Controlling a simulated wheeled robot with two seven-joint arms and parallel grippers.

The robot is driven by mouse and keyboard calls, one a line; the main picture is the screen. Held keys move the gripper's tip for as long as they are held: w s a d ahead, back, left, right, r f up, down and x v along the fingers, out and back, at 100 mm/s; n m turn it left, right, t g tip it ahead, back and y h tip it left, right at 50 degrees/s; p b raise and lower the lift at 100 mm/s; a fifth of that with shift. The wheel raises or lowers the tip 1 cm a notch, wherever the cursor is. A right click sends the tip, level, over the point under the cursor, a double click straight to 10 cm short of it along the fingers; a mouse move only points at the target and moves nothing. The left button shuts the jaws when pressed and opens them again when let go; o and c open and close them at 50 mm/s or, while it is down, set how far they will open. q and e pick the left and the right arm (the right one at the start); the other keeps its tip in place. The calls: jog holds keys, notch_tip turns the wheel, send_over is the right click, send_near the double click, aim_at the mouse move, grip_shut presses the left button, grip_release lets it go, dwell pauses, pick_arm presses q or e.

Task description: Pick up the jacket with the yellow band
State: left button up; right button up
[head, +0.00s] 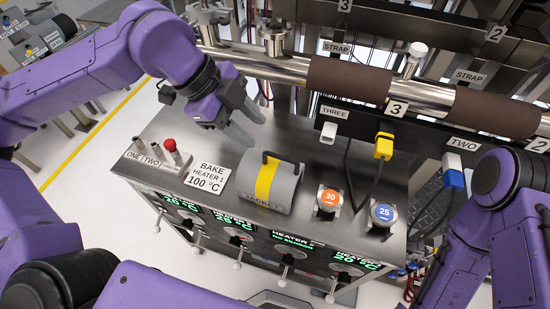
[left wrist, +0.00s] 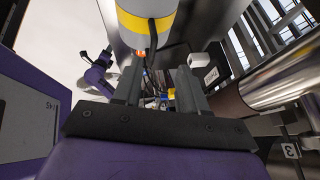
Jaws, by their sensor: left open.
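The jacket with the yellow band (head: 283,185) is a grey half-round shell with a black handle on top. It sits on the metal bench top in the middle of the head view, its front label partly readable as "JACKET". It also shows at the top of the left wrist view (left wrist: 132,28), partly cut off by the edge. My left gripper (head: 248,122) is open and empty, above and behind the jacket to the left, apart from it. Its two fingers also show in the left wrist view (left wrist: 160,82). My right arm is at the right; its gripper is not visible.
Orange "30" (head: 329,199) and blue "25" (head: 383,213) round pieces stand right of the jacket. A "BAKE HEATER 1" sign (head: 208,181) and a red knob (head: 170,145) are left. A steel pipe with brown wraps (head: 345,80) runs behind. Plugs hang at the back right.

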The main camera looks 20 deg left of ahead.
aim_at(268, 152)
pick_arm(q)
jog(key=x, duration=0.2)
jog(key=p+x, duration=0.1)
jog(key=x, duration=0.2)
jog(key=s+p+x, duration=0.1)
jog(key=x, duration=0.2)
jog(key=shift+a+f, duration=0.2)
jog(key=shift+a, duration=0.05)
jog(key=shift+d+f, duration=0.25)
jog(key=shift+f, duration=0.1)
grip_shut()
